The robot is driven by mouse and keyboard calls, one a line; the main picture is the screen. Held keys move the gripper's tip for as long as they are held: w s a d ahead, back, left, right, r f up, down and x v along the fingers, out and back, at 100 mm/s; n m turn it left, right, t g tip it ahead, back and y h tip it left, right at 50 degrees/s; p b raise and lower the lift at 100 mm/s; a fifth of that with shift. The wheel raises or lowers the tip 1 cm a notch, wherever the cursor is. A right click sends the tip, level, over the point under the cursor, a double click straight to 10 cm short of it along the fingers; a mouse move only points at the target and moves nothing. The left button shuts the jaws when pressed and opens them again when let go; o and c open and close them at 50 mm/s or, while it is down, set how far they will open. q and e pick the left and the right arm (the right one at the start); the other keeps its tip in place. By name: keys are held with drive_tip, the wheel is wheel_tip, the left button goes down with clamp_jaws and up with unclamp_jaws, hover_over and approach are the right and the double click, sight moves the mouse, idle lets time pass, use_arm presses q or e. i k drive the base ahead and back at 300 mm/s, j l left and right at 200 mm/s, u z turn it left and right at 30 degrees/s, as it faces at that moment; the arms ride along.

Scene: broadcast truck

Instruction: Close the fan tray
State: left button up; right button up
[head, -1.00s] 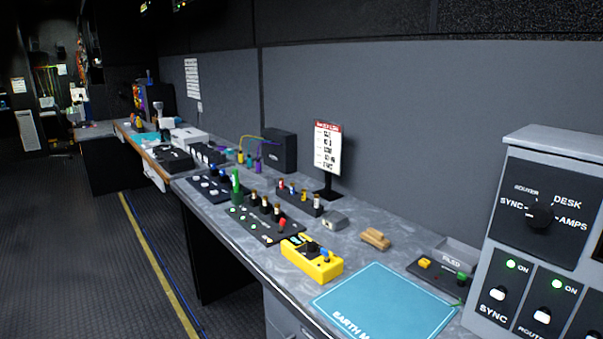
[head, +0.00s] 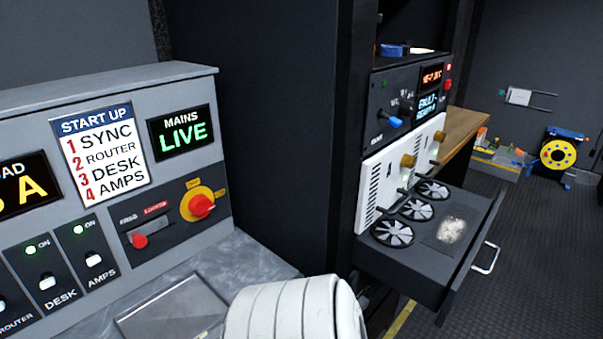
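The fan tray (head: 400,263) is a dark drawer pulled out of the equipment rack (head: 345,140) on the right of the head view. It holds three round fans (head: 417,209) in a row and a greyish dusty patch (head: 452,230) on its floor. A pale handle (head: 486,258) is on its front face. A white rounded part of my own arm shows at the bottom centre, left of the tray and apart from it in the picture. Neither gripper is in view.
A grey power panel (head: 100,150) with a start-up list and a red rotary switch stands on the counter at left. White modules (head: 388,180) with brass knobs sit above the tray. A yellow cable reel (head: 558,154) is at far right. Dark floor (head: 540,245) is clear beyond the tray.

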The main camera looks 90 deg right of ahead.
sight(427, 251)
drive_tip(key=z, duration=3.95)
